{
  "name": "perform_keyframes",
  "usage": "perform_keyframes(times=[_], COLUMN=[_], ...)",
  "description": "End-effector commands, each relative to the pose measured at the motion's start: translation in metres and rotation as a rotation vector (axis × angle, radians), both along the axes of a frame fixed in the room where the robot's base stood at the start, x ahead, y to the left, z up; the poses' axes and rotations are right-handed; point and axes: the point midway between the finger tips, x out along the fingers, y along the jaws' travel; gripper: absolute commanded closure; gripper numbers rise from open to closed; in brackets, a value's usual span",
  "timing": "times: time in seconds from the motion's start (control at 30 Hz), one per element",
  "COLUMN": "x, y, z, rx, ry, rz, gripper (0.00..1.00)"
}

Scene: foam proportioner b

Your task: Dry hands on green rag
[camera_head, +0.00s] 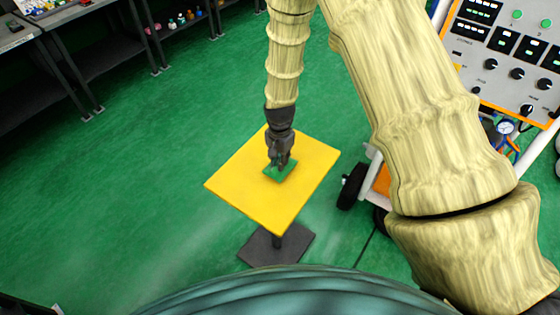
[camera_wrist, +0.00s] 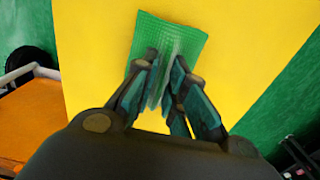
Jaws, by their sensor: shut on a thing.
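The green rag (camera_head: 281,171) is a small textured square on the yellow tabletop (camera_head: 245,190) of a small pedestal stand. In the wrist view the rag (camera_wrist: 187,38) lies on yellow, its far part showing beyond my fingertips. My gripper (camera_head: 280,162) points down onto the rag from above. In the wrist view my gripper's fingertips (camera_wrist: 163,68) are close together over the rag, with a pinched, lighter strip of it between them. The part of the rag under the fingers is hidden.
A wheeled cart with a control panel (camera_head: 510,50) stands at the right, its black wheel (camera_head: 352,186) near the stand. Dark shelving (camera_head: 75,50) runs along the upper left. The green floor (camera_head: 120,190) left of the stand is clear. The stand's dark base (camera_head: 262,247) sits below the tabletop.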

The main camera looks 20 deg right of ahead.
Motion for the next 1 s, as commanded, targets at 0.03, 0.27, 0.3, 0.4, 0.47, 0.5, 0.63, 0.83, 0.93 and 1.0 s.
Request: perform_keyframes(times=[0.03,0.27,0.3,0.4,0.47,0.5,0.63,0.83,0.93,1.0], x=[-0.001,0.000,0.000,0.000,0.000,0.000,-0.001,-0.001,-0.001,-0.001], y=[0.000,0.000,0.000,0.000,0.000,0.000,0.000,0.000,0.000,0.000], z=[-0.004,-0.016,-0.017,-0.018,-0.019,-0.019,-0.019,-0.019,-0.019,-0.019], rx=[0.000,0.000,0.001,0.000,0.000,0.000,0.001,0.000,0.000,0.000], ry=[0.001,-0.001,-0.001,0.000,0.000,0.000,0.001,0.000,0.000,0.000], rz=[0.001,0.000,0.000,0.001,0.001,0.001,0.001,0.000,0.000,0.000], gripper=[1.00,1.00,1.00,1.00,1.00,1.00,0.67,0.65,0.65,0.65])
